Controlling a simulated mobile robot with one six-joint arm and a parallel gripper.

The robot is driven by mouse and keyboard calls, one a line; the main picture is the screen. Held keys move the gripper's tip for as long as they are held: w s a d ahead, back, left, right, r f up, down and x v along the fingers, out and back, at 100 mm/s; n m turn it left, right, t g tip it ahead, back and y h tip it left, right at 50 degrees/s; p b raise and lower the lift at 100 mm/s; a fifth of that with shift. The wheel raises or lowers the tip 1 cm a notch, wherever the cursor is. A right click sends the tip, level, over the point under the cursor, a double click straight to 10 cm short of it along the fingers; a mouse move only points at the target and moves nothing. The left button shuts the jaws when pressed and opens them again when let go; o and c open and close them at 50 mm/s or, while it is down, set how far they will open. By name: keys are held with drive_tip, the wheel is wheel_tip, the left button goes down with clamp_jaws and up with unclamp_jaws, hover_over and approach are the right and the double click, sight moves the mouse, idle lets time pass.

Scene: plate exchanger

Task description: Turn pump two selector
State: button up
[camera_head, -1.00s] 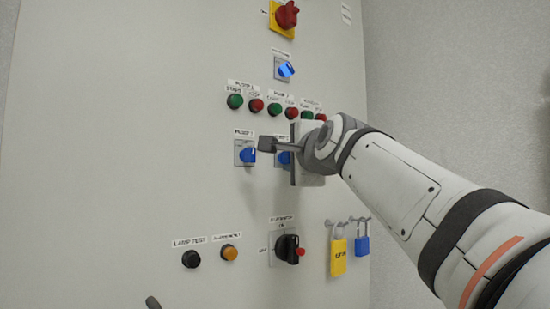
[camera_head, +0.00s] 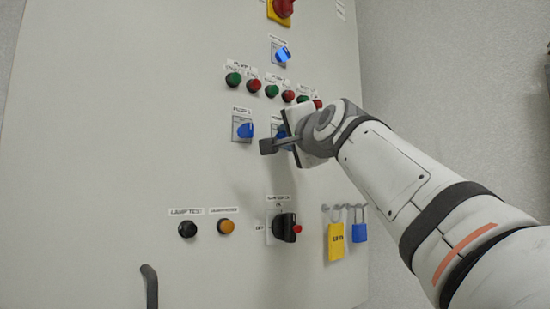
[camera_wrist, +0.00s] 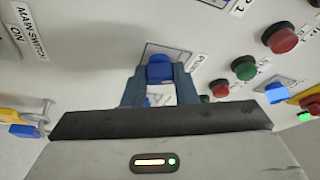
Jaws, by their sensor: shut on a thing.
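The pump two selector is a blue knob (camera_head: 279,135) on a square plate on the pale panel, mostly hidden behind my gripper in the head view. In the wrist view the blue knob (camera_wrist: 159,70) sits between the two fingers. My gripper (camera_wrist: 160,82) is shut on it, one finger on each side. In the head view my gripper (camera_head: 284,143) is at the panel and tilted. The knob's exact pointing direction is hard to tell.
The pump one selector (camera_head: 245,130) is close to the left. Green and red buttons (camera_head: 272,91) sit just above. A handle (camera_head: 150,286) stands out at lower left.

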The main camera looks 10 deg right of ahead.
drive_tip(key=shift+w+f+n+t+y+b, duration=0.15)
drive_tip(key=shift+n+y+b, duration=0.35)
drive_tip(key=shift+n+b, duration=0.85)
drive_tip(key=shift+s+f+n+t+y+b, duration=0.2)
drive_tip(key=shift+n+y+b, duration=0.3)
drive_tip(key=shift+n+b, duration=0.85)
drive_tip(key=shift+r, duration=0.15)
drive_tip(key=o, duration=1)
drive_tip(key=b+v, duration=0.4)
drive_tip(key=v, duration=0.3)
drive_tip(key=shift+s+d, duration=0.15)
drive_tip(key=shift+s, duration=0.05)
